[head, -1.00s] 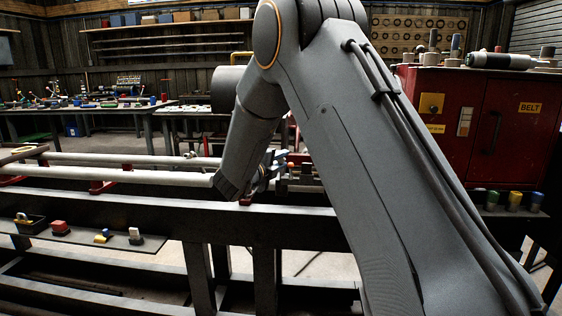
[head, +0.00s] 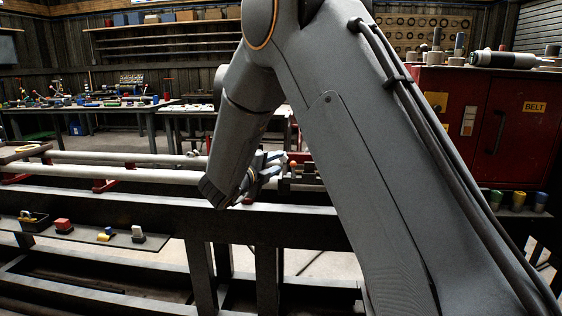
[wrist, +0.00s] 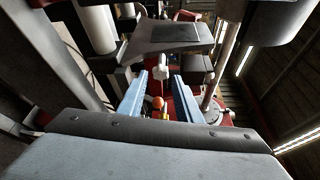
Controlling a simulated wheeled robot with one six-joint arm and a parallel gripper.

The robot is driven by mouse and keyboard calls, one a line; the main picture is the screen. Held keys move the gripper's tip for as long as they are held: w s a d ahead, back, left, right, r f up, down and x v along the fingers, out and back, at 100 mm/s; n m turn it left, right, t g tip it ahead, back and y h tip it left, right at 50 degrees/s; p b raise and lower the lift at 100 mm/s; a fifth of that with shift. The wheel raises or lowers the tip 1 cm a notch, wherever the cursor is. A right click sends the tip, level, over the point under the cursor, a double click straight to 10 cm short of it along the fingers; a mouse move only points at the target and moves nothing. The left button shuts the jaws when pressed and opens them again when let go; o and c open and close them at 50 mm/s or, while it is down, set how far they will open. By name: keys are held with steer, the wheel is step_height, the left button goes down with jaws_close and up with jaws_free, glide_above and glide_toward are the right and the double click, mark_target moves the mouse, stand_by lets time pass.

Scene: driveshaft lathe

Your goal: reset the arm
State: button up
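My arm (head: 370,190) fills the middle and right of the head view. It rises from the bottom right to an elbow at the top, and the forearm slopes down to the left. My gripper (head: 266,172) hangs above the dark lathe frame (head: 120,207), partly hidden by the wrist. In the wrist view its two pale blue fingers (wrist: 157,90) stand apart with no held object visible. An orange ball knob (wrist: 158,102) shows in the gap between them; I cannot tell its exact distance.
Long pale shafts (head: 125,173) run along the lathe left of the wrist. A red cabinet (head: 455,130) stands at the right, with coloured cups (head: 518,200) below it. A low shelf (head: 90,238) holds small blocks. Workbenches (head: 80,109) stand behind.

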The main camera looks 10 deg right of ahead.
steer(key=shift+v, duration=1.05)
steer(key=shift+r, duration=0.1)
steer(key=s+d+f+n+g+y+p, duration=0.1)
steer(key=s+d+n+g+y+p, duration=0.1)
steer(key=s+n, duration=0.7)
steer(key=s+d+f+n+g+y+p, duration=0.1)
steer(key=s+n+g+y+p, duration=0.4)
steer(key=s, duration=1.4)
steer(key=s+d+f+n+g+y+p, duration=0.2)
steer(key=s+n+g, duration=0.4)
steer(key=s+n, duration=0.8)
steer(key=f+y+p, duration=0.1)
steer(key=y+p, duration=0.1)
steer(key=shift+s+d+p, duration=0.2)
steer(key=shift+d+p, duration=0.1)
steer(key=shift+d, duration=0.05)
